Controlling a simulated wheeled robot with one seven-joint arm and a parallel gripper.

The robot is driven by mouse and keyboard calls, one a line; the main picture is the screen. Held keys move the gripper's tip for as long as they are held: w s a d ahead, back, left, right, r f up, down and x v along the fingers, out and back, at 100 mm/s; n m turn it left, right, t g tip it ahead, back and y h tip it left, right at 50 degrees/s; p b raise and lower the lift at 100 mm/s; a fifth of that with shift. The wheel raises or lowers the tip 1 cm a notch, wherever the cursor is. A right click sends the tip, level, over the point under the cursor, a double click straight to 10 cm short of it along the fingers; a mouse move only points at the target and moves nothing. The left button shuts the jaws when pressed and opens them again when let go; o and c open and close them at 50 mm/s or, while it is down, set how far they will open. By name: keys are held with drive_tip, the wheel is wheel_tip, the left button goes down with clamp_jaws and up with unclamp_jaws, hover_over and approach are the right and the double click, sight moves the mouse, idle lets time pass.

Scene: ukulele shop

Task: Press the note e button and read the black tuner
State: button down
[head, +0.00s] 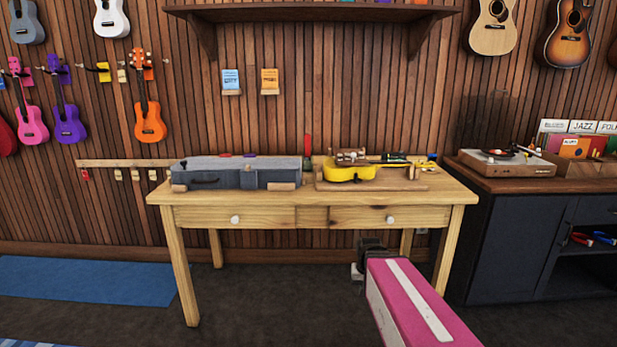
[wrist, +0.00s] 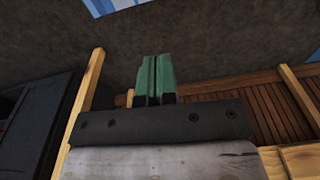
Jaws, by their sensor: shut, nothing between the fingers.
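I cannot pick out a note e button or a black tuner in either view. A small yellow ukulele (head: 347,174) lies on a wooden board (head: 405,185) at the right of the workbench (head: 308,198). Small dark and green items (head: 393,157) lie beside it, too small to tell apart. My gripper (head: 368,246) is in front of the bench, below its top, and looks small and dark in the head view. In the wrist view its green fingers (wrist: 155,75) are together with nothing between them.
A grey case (head: 235,174) fills the bench's left side. A dark cabinet (head: 515,240) with a record player (head: 507,162) stands at the right. Ukuleles hang on the slatted wall, and a shelf (head: 310,12) is above. The floor (head: 260,295) before the bench is clear.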

drive_tip(key=shift+n+g, duration=0.4)
drive_tip(key=shift+g, duration=0.1)
drive_tip(key=s+f, duration=0.1)
drive_tip(key=s, duration=0.1)
drive_tip(key=s+f, duration=0.1)
drive_tip(key=s, duration=0.1)
drive_tip(key=shift+s+f, duration=0.15)
drive_tip(key=shift+f, duration=0.05)
